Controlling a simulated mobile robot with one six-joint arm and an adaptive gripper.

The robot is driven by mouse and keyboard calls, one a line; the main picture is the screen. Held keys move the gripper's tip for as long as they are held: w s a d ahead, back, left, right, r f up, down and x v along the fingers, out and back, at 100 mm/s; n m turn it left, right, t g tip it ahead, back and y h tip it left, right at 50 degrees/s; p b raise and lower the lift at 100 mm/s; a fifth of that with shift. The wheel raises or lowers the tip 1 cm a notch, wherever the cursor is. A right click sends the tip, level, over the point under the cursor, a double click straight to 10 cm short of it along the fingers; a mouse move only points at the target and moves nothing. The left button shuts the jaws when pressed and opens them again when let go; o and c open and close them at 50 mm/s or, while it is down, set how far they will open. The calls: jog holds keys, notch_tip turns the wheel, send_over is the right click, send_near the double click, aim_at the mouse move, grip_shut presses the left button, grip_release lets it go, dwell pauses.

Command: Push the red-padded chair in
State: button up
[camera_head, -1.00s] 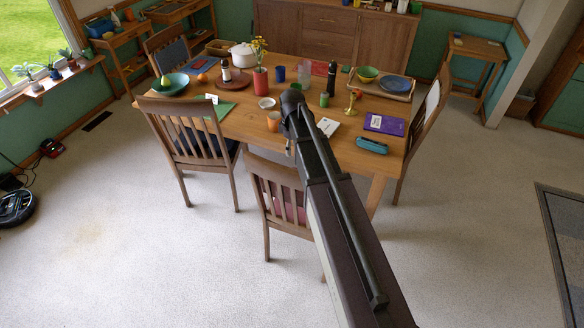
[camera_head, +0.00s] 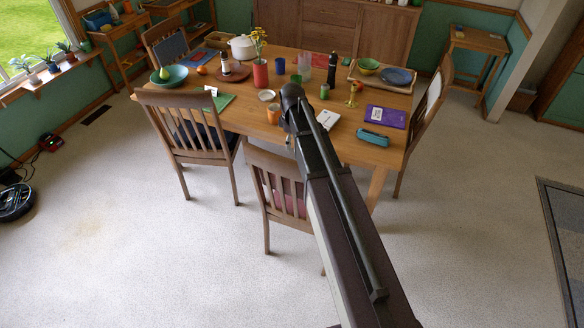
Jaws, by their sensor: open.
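The red-padded chair (camera_head: 272,162) stands at the near side of the wooden table (camera_head: 340,150), its slatted back toward me. Its red pad (camera_head: 290,203) shows in part through the slats. My arm crosses in front of the chair's right side and hides much of that side. The top of the chair's back is close to the table's near edge in the picture; the gap between seat and table cannot be judged. My arm reaches out over the chair toward the table. My gripper is not clearly seen; the arm's far joint hides what lies beyond it.
A dark-padded chair (camera_head: 186,124) stands to the left and another chair (camera_head: 430,112) at the table's right end. Carpet is clear in front; a dark-bordered rug (camera_head: 560,240) lies right.

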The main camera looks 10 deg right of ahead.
aim_at(292, 161)
jog(key=shift+f+b, duration=5.55)
jog(key=shift+f, duration=0.3)
grip_shut()
